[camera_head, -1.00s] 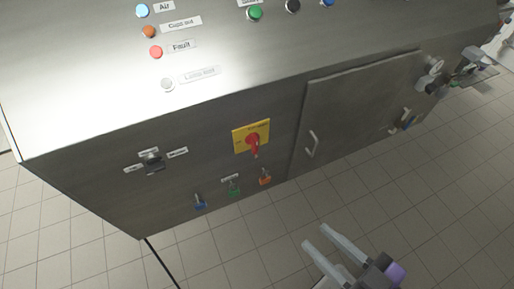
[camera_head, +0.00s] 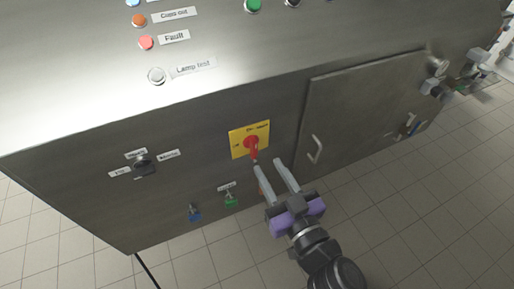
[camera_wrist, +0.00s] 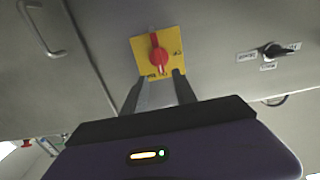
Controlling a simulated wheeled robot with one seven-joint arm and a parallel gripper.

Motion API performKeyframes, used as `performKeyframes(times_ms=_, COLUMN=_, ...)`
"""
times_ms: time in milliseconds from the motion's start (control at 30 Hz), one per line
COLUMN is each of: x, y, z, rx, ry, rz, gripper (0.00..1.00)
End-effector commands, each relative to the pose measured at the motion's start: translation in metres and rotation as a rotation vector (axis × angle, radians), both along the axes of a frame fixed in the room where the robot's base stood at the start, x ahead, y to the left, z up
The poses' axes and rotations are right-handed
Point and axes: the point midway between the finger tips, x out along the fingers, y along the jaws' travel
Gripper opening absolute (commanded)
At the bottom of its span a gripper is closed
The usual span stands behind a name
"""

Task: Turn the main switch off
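The main switch is a red rotary handle (camera_head: 252,147) on a yellow plate (camera_head: 237,149), on the front face of the grey metal cabinet. In the head view the handle's tip points down. In the wrist view the red handle (camera_wrist: 157,57) and yellow plate (camera_wrist: 143,47) show just beyond my fingertips. My gripper (camera_head: 267,167) is open and empty, its two grey fingers apart. The fingertips are just below and to the right of the handle in the head view. I cannot tell whether they touch it.
A black selector switch (camera_head: 144,166) is to the left. Blue (camera_head: 194,213) and green (camera_head: 231,200) padlocks hang below; an orange one is mostly hidden by my gripper. A cabinet door with a handle (camera_head: 315,150) is to the right. Tiled floor is open in front.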

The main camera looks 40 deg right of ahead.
Motion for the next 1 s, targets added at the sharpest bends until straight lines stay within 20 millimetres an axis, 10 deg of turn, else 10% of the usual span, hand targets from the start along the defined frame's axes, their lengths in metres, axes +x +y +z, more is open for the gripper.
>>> performKeyframes(times_ms=600, x=0.068, y=-0.017, z=0.002, rx=0.003, ry=-0.003, rz=0.004, gripper=0.34)
performKeyframes(times_ms=1000, x=0.074, y=-0.019, z=0.000, rx=0.005, ry=-0.002, rz=0.002, gripper=0.32)
